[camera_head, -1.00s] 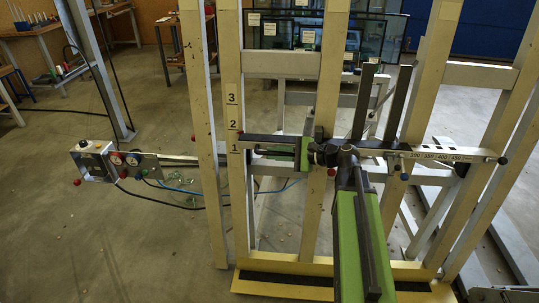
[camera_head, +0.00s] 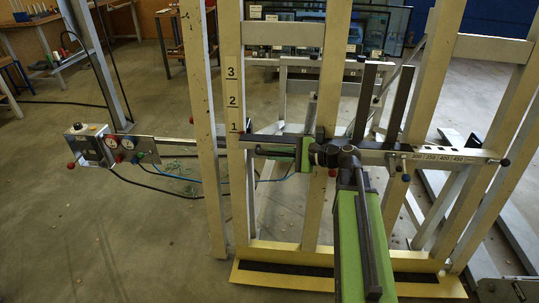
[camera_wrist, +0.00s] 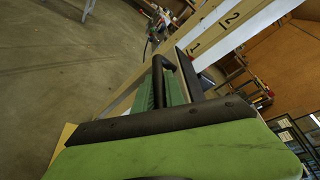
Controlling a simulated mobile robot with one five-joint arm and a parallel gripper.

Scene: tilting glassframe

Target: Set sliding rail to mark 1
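The sliding rail (camera_head: 430,157) crosses the cream uprights at middle height, with 300 to 450 printed on its right part. The mark plate (camera_head: 232,100) on an upright carries 3, 2 and 1 from top to bottom. The dark bar by my gripper (camera_head: 275,147) ends just below the level of mark 1 (camera_head: 233,127). My gripper points left along the rail line. In the wrist view, the dark fingers of my gripper (camera_wrist: 172,75) flank green pads, with marks 1 and 2 beyond. What lies between the pads is hidden, so I cannot tell its grip.
Two dark vertical bars (camera_head: 362,105) rise by the rail. The yellow base (camera_head: 260,284) lies at the frame's foot. Open floor (camera_head: 110,240) is at the left.

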